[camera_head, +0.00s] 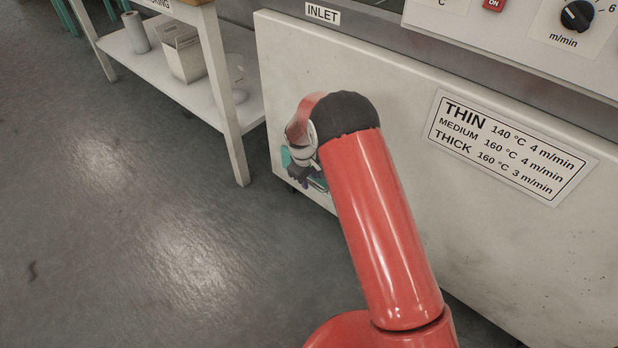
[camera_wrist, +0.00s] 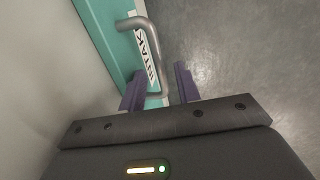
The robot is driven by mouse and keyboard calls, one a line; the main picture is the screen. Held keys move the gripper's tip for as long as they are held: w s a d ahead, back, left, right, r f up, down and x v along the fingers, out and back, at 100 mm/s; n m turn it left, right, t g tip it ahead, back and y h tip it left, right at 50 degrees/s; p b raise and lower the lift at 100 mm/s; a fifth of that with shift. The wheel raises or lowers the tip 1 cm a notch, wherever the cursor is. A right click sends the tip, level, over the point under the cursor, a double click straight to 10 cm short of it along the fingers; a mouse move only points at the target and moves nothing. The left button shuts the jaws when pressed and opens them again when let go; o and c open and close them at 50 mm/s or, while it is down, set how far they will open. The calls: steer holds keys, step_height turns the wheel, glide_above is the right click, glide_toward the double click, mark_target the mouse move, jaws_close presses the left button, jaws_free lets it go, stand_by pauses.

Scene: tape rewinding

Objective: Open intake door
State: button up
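The teal intake door (camera_wrist: 104,40) shows in the wrist view with a white label, partly covered, reading roughly "NTAK". A grey bar handle (camera_wrist: 152,45) is fixed on it. My gripper (camera_wrist: 160,70) is open, with its two purple fingers on either side of the handle's lower end in the picture. I cannot tell whether they touch the handle or how deep it sits between them. In the head view my gripper (camera_head: 306,174) is small and partly hidden at the machine's lower left, by a bit of teal (camera_head: 286,156). Whether the door is ajar is unclear.
The large off-white machine front (camera_head: 430,220) carries an INLET sign (camera_head: 322,13) and a temperature plate (camera_head: 510,147). A white table with a lower shelf (camera_head: 165,80) stands to the left, holding a box and rolls. The grey floor (camera_head: 130,240) in front is clear.

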jaws_close()
steer(key=shift+a+f, duration=0.1)
steer(key=shift+a, duration=0.05)
